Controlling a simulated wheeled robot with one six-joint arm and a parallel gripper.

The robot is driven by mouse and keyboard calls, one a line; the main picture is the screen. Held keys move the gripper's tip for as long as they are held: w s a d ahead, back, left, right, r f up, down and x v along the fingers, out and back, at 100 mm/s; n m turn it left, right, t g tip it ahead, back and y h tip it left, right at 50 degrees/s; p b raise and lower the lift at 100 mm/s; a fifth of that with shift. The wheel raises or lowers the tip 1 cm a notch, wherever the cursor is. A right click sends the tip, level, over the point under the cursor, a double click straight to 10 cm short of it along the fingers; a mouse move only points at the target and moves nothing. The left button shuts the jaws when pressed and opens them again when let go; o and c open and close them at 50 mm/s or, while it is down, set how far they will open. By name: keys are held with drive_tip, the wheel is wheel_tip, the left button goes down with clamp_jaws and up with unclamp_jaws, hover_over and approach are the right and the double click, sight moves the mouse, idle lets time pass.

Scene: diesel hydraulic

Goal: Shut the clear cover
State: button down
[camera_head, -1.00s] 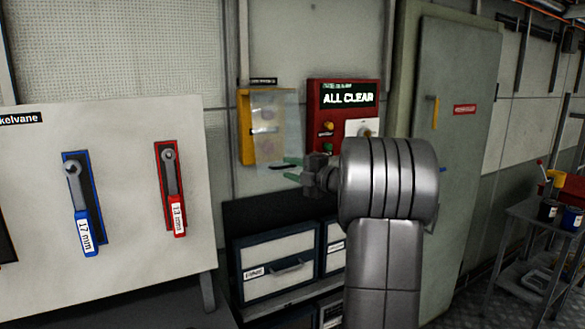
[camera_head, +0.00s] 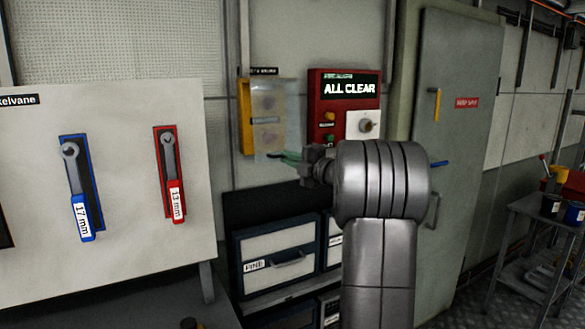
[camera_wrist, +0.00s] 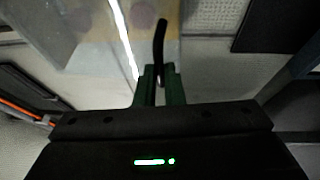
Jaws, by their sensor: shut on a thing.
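The clear cover (camera_head: 291,112) is a see-through panel at the front of a yellow box (camera_head: 246,118) on the wall. Its right part reaches past the box, so it stands at least partly open. In the wrist view the clear cover (camera_wrist: 90,50) fills the upper left, with a bright edge line. My gripper (camera_head: 283,157) is at the cover's lower edge. In the wrist view my gripper (camera_wrist: 160,80) has its green fingers shut on a thin black handle (camera_wrist: 159,42). Where the handle joins the cover is not clear.
A red panel (camera_head: 316,104) reading "ALL CLEAR" is mounted close to the right of the box. A grey door (camera_head: 465,150) is further right. Drawers (camera_head: 275,258) stand below. A pale board with two wrenches (camera_head: 120,190) is at the left.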

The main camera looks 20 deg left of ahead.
drive_tip(key=w+a+f+b, duration=0.1)
drive_tip(key=b, duration=0.1)
drive_tip(key=shift+w+a+y+b, duration=0.1)
drive_tip(key=shift+a+y+b, duration=0.1)
drive_tip(key=shift+y+b, duration=0.15)
drive_tip(key=shift+w+a+n, duration=0.1)
drive_tip(key=shift+n, duration=0.2)
drive_tip(key=shift+r, duration=0.15)
drive_tip(key=c, duration=1.5)
unclamp_jaws()
drive_tip(key=shift+w+a, duration=0.1)
drive_tip(key=shift+w, duration=0.05)
drive_tip(key=b+v, duration=0.3)
drive_tip(key=v, duration=1.1)
drive_tip(key=shift+f, duration=0.2)
